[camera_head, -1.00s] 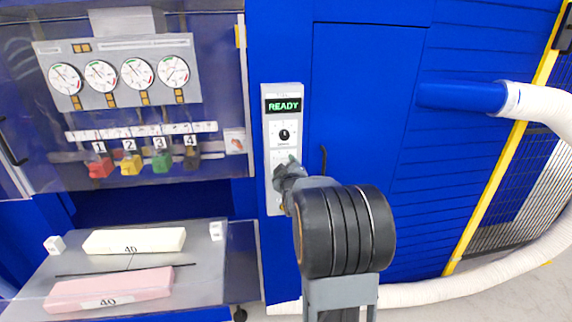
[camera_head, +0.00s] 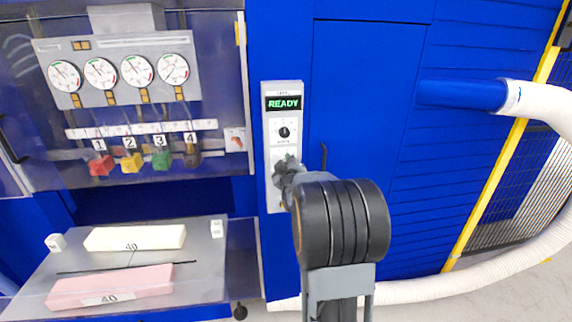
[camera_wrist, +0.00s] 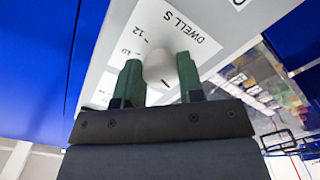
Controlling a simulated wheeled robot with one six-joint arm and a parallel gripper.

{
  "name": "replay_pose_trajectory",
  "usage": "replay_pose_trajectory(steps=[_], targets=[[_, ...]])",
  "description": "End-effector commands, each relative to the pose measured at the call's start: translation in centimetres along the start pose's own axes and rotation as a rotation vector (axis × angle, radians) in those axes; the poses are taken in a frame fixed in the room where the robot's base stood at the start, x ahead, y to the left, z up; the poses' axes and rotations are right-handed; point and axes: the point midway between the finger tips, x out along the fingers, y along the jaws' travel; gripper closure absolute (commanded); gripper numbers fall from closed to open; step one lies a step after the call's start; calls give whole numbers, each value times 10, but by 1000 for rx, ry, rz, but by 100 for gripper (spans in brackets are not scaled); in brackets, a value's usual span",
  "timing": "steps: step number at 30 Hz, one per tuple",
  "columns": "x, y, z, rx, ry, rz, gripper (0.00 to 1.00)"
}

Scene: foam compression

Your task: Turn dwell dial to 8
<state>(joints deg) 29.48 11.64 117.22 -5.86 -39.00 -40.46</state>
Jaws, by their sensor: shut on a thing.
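The dwell dial (camera_wrist: 159,68) is a pale round knob on a white plate printed "DWELL S", with 10 and 12 readable beside it in the wrist view. My gripper (camera_wrist: 160,78) has its two green fingers on either side of the knob and is shut on it. The knob's pointer and its set value cannot be made out. In the head view my gripper (camera_head: 283,164) is at the lower part of the narrow control panel (camera_head: 270,155), and it and my arm hide the dwell dial.
Above my gripper are a black dial (camera_head: 284,132) and a green "READY" display (camera_head: 283,103). To the left, a clear cover (camera_head: 220,172) fronts several gauges and numbered coloured handles. Below it, cream (camera_head: 120,239) and pink (camera_head: 110,286) foam blocks lie on a grey table (camera_head: 205,265).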

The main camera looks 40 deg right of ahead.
Motion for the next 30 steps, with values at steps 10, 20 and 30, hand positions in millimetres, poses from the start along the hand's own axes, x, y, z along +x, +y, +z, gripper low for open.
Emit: replay_pose_trajectory(steps=[10, 20, 30], targets=[[0, -2, 3, 76, 1, 2, 88], [0, -4, 4, 350, 4, 3, 88], [0, -3, 2, 674, 3, 2, 88]])
